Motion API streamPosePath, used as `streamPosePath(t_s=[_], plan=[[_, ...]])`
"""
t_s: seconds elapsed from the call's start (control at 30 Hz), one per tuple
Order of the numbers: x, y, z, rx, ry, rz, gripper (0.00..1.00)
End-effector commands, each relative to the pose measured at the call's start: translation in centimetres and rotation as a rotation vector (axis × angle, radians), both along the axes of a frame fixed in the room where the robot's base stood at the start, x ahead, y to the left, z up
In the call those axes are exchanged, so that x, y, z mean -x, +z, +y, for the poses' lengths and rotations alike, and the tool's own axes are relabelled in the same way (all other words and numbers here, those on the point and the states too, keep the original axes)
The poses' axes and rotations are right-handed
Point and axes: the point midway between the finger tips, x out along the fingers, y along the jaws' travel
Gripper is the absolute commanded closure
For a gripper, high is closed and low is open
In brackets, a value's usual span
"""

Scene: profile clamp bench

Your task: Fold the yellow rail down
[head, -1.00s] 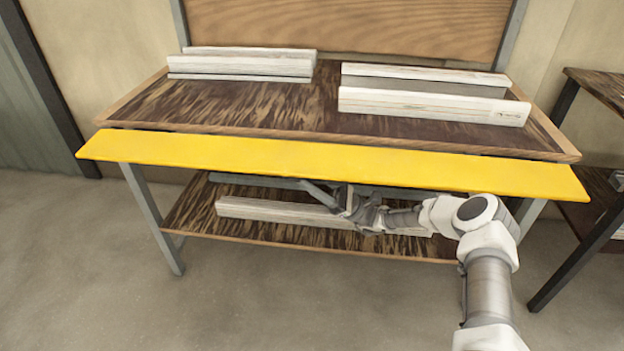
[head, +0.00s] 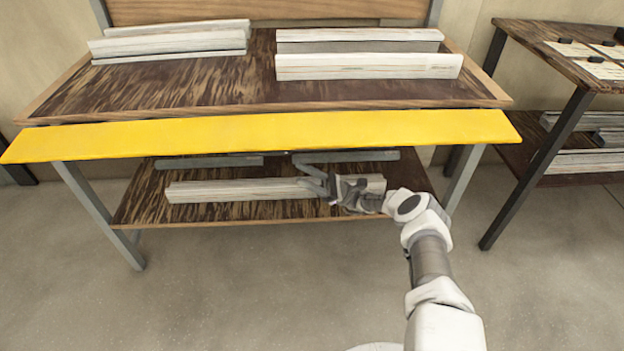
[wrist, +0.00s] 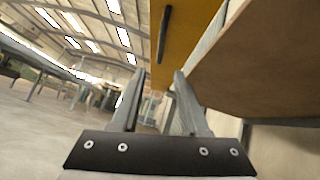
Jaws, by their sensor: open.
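The yellow rail (head: 260,132) is a long flat board along the bench's front edge, sticking outward about level with the top. In the wrist view its yellow underside (wrist: 188,40) shows, with a dark bar-shaped handle (wrist: 164,32) on it. My gripper (head: 312,178) is below the rail, in front of the lower shelf. Its fingers are open and empty, and they look apart from the rail. In the wrist view my gripper (wrist: 158,82) points along the rail's underside, with the handle beyond the fingertips.
The bench top (head: 190,92) carries pale profiles at left (head: 170,42) and right (head: 365,66). The lower shelf (head: 150,206) holds another profile (head: 235,190) behind my gripper. A side table (head: 545,45) stands at the right. The floor in front is clear.

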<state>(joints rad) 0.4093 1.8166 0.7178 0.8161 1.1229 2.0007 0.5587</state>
Motion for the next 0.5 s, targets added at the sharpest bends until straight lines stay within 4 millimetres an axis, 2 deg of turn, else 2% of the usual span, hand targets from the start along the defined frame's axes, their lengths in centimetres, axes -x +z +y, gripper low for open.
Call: streamPosePath(t_s=[0.2, 0.5], plan=[[-0.3, -1.2, -1.3, -0.004, -0.003, 0.000, 0.56], [-0.4, -1.6, -1.7, -0.002, -0.003, 0.001, 0.56]])
